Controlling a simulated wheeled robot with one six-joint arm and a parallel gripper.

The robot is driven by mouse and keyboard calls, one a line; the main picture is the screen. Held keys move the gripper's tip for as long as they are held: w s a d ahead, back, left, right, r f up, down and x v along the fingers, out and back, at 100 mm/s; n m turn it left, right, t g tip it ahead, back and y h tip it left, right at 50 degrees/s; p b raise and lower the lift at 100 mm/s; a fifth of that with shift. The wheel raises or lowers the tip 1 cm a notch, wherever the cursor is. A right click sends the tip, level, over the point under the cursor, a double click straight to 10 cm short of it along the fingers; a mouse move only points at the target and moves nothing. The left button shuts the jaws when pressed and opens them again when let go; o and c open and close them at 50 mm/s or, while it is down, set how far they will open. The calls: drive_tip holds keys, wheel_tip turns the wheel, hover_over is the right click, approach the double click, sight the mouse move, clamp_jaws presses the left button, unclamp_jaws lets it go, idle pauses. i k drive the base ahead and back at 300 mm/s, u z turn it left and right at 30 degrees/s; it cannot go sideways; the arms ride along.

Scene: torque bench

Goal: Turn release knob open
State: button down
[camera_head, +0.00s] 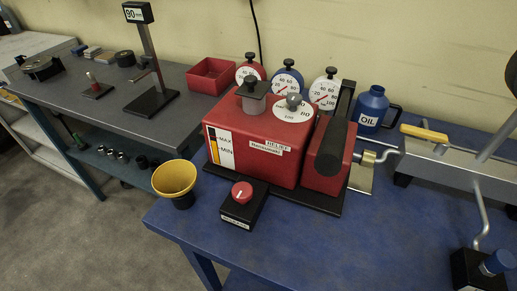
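A round red knob (242,192) with a small pale mark on top sits on a small black box (243,208). The box has a white label on its front, too small to read surely. It stands on the blue bench in front of a red pump unit (262,140). The unit's front has a MAX/MIN level strip and a label reading RELIEF. A grey knob (293,101) with a white dial stands on top of the unit. My gripper does not show in this view.
A yellow funnel (175,178) stands at the blue bench's left edge. Gauges (325,91) and a blue OIL can (371,108) stand behind the unit. A grey vice-like fixture (440,165) is at right. The blue bench top (340,245) in front is clear.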

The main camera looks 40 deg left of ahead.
sight(241, 192)
drive_tip(key=u, duration=1.45)
